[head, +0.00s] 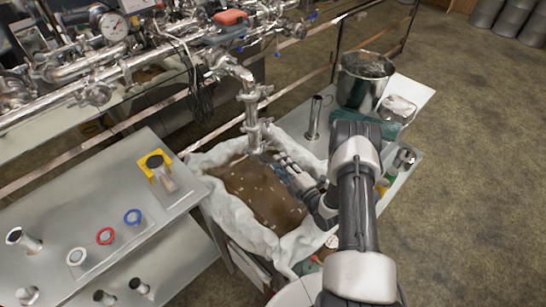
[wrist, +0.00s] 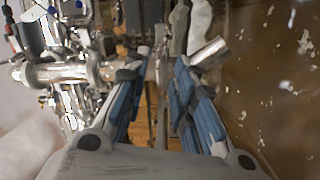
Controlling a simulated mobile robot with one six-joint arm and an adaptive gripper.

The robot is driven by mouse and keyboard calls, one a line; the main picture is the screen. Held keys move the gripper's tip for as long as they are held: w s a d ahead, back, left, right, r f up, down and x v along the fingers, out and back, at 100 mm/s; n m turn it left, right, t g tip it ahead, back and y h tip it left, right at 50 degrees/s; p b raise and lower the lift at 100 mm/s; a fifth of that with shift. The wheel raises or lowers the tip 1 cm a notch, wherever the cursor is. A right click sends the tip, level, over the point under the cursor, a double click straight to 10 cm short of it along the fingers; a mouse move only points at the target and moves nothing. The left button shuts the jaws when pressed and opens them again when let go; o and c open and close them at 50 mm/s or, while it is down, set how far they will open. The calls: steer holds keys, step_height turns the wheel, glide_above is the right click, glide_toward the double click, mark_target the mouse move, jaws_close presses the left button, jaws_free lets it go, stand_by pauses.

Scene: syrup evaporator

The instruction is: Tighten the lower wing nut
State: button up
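The vertical steel pipe (head: 251,112) comes down from the pipework over a cloth-lined bin, with clamp fittings along it. The wing nut itself is too small to make out surely in the head view. My gripper (head: 275,160) is beside the pipe's lower end, over the bin. In the wrist view my gripper (wrist: 163,76) has its blue-padded fingers apart. The pipe (wrist: 58,74) runs in from the left, and its end fitting (wrist: 158,68) shows between the fingertips. I cannot tell whether either finger touches it; part of the fitting is hidden by the left finger.
The cloth-lined bin (head: 225,213) holds brown liquid with pale flecks. A steel table (head: 100,200) with gaskets and fittings stands at left. A table on the right carries a steel pot (head: 363,80) and a steel tube (head: 314,118). Open floor lies at right.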

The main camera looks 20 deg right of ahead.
mark_target(268, 148)
steer(key=b+x, duration=0.1)
steer(key=x, duration=0.4)
steer(key=shift+w, duration=0.15)
steer(key=shift+c, duration=0.5)
jaws_close()
